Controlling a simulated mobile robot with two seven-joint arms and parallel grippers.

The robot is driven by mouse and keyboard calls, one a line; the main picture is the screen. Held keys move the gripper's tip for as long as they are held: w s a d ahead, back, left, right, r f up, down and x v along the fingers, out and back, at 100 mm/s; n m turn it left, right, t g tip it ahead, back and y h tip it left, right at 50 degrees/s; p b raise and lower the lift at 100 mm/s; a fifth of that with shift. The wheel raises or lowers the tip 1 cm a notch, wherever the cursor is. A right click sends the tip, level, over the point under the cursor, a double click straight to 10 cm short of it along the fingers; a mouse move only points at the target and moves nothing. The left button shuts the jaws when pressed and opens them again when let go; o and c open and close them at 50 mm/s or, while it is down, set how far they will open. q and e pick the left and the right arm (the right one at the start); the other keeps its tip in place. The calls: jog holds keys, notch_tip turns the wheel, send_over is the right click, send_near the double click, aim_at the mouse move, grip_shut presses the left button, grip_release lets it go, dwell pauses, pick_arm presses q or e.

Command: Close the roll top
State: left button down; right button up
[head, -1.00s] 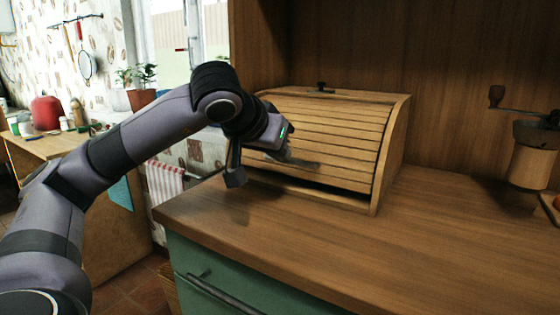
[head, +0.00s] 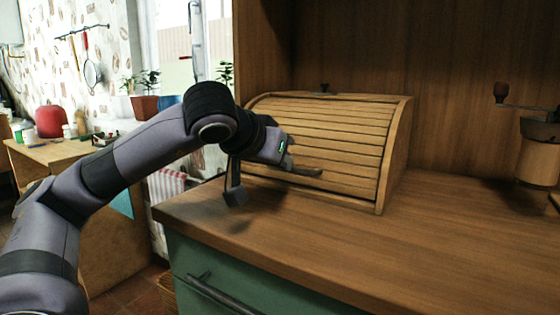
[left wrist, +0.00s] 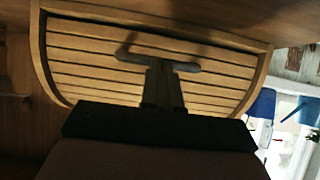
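The wooden roll-top box (head: 325,140) stands on the counter against the back panel. Its slatted front (head: 340,145) is down, with its lower edge at or very near the base board; a thin dark line shows there in the left wrist view (left wrist: 180,35). The handle (head: 307,171) is a short bar low on the slats, also seen in the left wrist view (left wrist: 188,67). My left gripper (head: 288,162) is at the handle. Its fingers (left wrist: 163,75) look closed together and overlap the handle's middle; exact contact is hidden. My right gripper is out of view.
A coffee grinder (head: 538,150) stands at the right on the wooden counter (head: 330,240). The counter in front of the box is clear. A green drawer (head: 230,280) with a dark handle is below. A side table (head: 50,150) is at the left.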

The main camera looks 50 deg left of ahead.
pick_arm(q)
jog(key=shift+r, duration=0.15)
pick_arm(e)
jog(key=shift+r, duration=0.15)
pick_arm(q)
jog(key=shift+r+p, duration=0.25)
jog(key=shift+p, duration=0.15)
jog(key=w+r+p+v, duration=0.1)
jog(key=p+v, duration=0.4)
jog(key=v, duration=0.7)
jog(key=shift+a+r, duration=0.2)
jog(key=shift+r, duration=0.6)
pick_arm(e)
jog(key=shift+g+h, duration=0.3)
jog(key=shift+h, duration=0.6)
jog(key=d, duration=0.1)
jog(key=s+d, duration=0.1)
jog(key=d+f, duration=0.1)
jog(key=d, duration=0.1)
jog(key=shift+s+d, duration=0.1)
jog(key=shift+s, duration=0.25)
